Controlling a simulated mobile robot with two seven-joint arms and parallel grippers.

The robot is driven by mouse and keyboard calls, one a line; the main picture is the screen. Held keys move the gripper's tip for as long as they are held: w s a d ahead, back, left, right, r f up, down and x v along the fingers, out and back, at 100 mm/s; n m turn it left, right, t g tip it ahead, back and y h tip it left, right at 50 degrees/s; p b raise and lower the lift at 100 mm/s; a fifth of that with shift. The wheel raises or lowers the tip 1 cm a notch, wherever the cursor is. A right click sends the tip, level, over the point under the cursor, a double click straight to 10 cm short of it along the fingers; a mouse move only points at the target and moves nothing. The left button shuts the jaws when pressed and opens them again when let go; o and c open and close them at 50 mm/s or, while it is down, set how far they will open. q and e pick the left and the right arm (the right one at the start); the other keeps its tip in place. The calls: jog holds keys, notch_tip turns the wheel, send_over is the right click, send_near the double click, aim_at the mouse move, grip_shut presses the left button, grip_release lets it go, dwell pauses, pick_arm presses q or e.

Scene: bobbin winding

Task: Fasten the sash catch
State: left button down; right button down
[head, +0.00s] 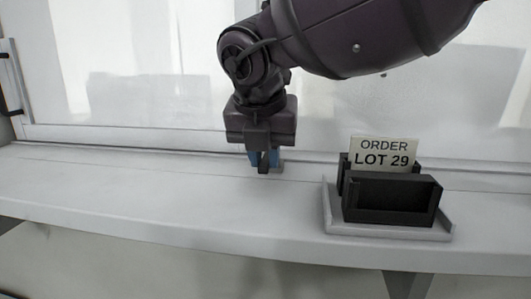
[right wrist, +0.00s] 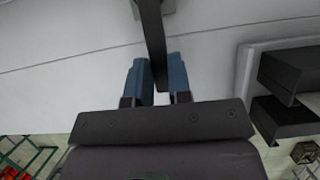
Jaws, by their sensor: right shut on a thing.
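The sash catch shows in the right wrist view as a dark lever (right wrist: 151,32) on a small grey base at the top edge. Its free end runs down between the blue fingers of my right gripper (right wrist: 159,72), which is shut on it. In the head view my right gripper (head: 264,158) points down at the foot of the window, and the catch's light base (head: 277,169) shows just beside the fingertips. The gripper hides most of the catch in the head view. I cannot tell whether the catch is engaged. My left gripper is not in view.
A grey tray (head: 335,222) with a black holder (head: 390,198) and a card reading "ORDER LOT 29" (head: 383,154) stands right of the gripper. The white sill (head: 130,195) is clear to the left. A black handle (head: 10,112) is on the frame at far left.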

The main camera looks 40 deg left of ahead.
jog(key=shift+r, duration=0.1)
jog(key=c, duration=1)
grip_release()
jog(key=shift+c, duration=0.2)
jog(key=shift+s+r, duration=0.15)
jog(key=shift+r, duration=0.3)
jog(key=v, duration=1)
jog(key=shift+f, duration=0.1)
